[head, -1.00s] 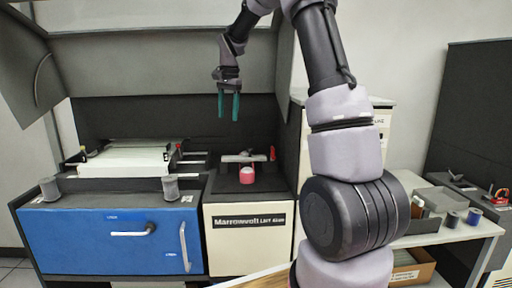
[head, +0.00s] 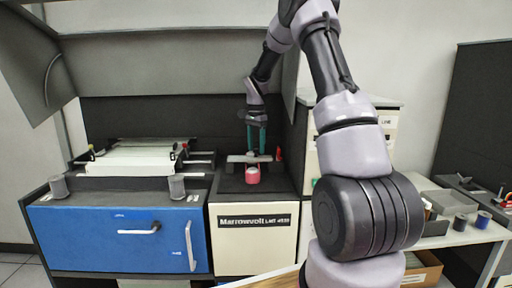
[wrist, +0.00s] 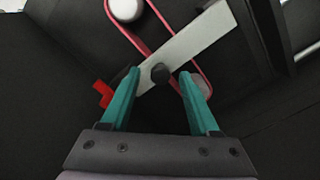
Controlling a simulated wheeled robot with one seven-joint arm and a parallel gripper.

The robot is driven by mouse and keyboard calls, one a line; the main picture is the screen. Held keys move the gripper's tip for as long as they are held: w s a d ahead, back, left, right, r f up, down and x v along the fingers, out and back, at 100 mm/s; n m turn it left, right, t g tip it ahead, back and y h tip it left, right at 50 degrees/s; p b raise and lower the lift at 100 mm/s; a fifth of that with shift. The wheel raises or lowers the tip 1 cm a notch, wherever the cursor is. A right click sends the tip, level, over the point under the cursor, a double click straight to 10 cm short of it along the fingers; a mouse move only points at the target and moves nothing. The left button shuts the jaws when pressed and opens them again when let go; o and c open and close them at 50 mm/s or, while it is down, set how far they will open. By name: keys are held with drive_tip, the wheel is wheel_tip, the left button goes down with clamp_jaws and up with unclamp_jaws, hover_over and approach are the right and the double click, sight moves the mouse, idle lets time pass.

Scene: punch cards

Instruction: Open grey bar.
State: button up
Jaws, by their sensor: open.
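The grey bar (head: 236,158) lies crosswise on the dark top above the cream Marrowvolt cabinet. In the wrist view the bar (wrist: 206,40) runs diagonally, with a dark round knob (wrist: 160,73) on it. My gripper (head: 257,154) is above the bar, pointing down. In the wrist view my gripper (wrist: 160,78) is open, its two teal fingers on either side of the knob. I cannot tell whether the fingers touch the bar.
A red-pink loop (wrist: 139,42) runs round a white post and under the bar. A red piece (wrist: 103,94) stands beside the left finger. The pink roll (head: 252,176) sits in front of the bar. A blue cabinet (head: 100,238) is to the left.

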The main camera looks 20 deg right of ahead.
drive_tip(key=shift+f, duration=0.25)
clamp_jaws()
idle(1.4)
